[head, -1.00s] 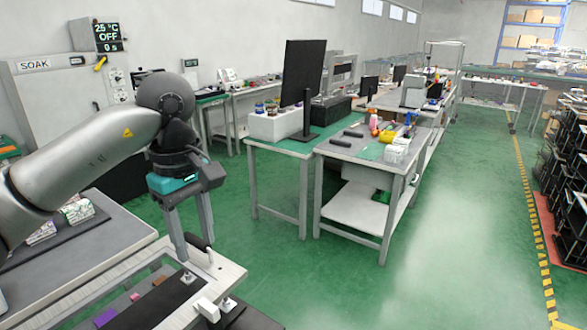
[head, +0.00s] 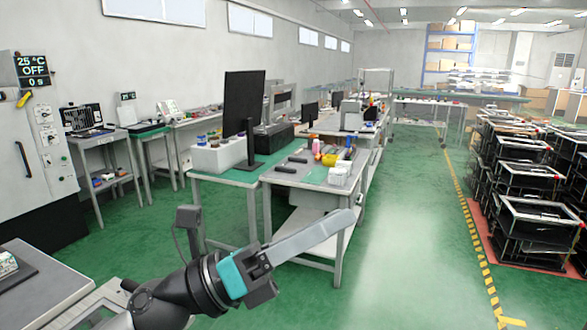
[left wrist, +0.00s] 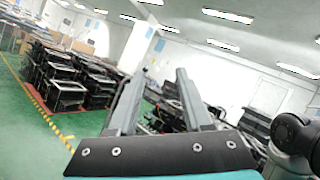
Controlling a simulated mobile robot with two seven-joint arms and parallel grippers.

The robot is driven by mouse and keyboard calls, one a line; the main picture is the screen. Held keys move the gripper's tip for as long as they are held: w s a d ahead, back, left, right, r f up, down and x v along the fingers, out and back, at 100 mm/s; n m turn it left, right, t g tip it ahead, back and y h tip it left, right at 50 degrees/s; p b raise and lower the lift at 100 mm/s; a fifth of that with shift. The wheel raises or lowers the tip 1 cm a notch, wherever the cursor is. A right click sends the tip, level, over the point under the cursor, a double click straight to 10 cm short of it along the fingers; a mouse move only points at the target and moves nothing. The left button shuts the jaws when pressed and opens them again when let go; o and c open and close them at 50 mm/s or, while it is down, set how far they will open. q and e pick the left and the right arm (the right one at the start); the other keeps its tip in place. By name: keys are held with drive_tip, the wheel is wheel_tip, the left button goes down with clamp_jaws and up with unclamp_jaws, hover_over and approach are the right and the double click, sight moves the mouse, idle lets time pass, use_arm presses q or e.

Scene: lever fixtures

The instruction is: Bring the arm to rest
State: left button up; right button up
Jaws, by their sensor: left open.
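My left arm comes in from the bottom left of the head view, low in the picture. Its gripper (head: 345,220) points right and slightly up, in front of the workbenches. The fingers overlap from this side. The left wrist view shows the two fingers (left wrist: 158,78) standing apart with nothing between them, so it is open and empty. It looks clear of the furniture. My right gripper is in neither view.
A grey-topped bench (head: 45,290) shows at the lower left beside a control cabinet (head: 35,150). A workbench (head: 310,178) with a monitor (head: 243,105) stands beyond the gripper. Black racks (head: 540,205) stand at the right. Green floor (head: 400,240) lies open between.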

use_arm(q)
drive_tip(key=w+a+f+n+t+y, duration=0.25)
drive_tip(key=a+n+t+y, duration=0.35)
drive_tip(key=n, duration=0.5)
drive_tip(key=w+a+f+n+t+y, duration=0.1)
drive_tip(key=w+a+n+t+y, duration=0.3)
drive_tip(key=n+t, duration=0.6)
drive_tip(key=s+a+f+n+g+y, duration=0.1)
drive_tip(key=a+f+n+g+y, duration=0.25)
drive_tip(key=f+n+y, duration=0.35)
drive_tip(key=a+f+n+g+y, duration=0.3)
drive_tip(key=a+f+n+y, duration=0.1)
drive_tip(key=f+n, duration=0.4)
drive_tip(key=s+a+f+n+g, duration=0.2)
drive_tip(key=s+f+n+g, duration=0.75)
drive_tip(key=s+f, duration=1.2)
drive_tip(key=s+f+m+g, duration=0.3)
drive_tip(key=f+g, duration=0.1)
drive_tip(key=f, duration=1.7)
drive_tip(key=s+a+f+b, duration=0.1)
drive_tip(key=s+a+f, duration=0.2)
drive_tip(key=s+f, duration=1.1)
drive_tip(key=shift+s+g+y, duration=0.4)
drive_tip(key=shift+s, duration=0.1)
